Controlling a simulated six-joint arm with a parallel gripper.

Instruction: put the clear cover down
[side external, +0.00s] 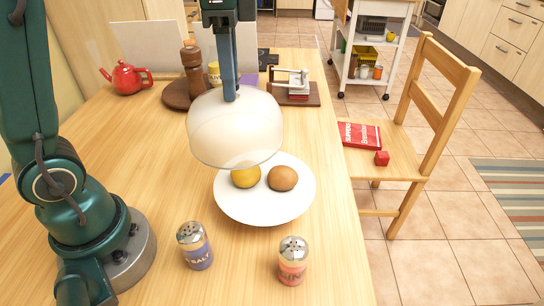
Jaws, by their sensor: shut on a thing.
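My gripper (229,98) is shut on the top of the clear cover (236,128), a frosted, see-through dome with its open side down. The cover hangs in the air in the middle of the table. Below it lies a white plate (265,212) with a yellow fruit (246,177) and a brown round fruit (282,178). In the picture the cover's lower edge overlaps the plate's far rim and the top of the yellow fruit. I cannot tell how high it is above them.
A salt shaker (195,246) and a red-labelled shaker (292,261) stand in front of the plate. A red teapot (129,77), a brown mill (192,62) and a small scale-like stand (293,86) are at the back. A chair (400,148) stands at the right table edge.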

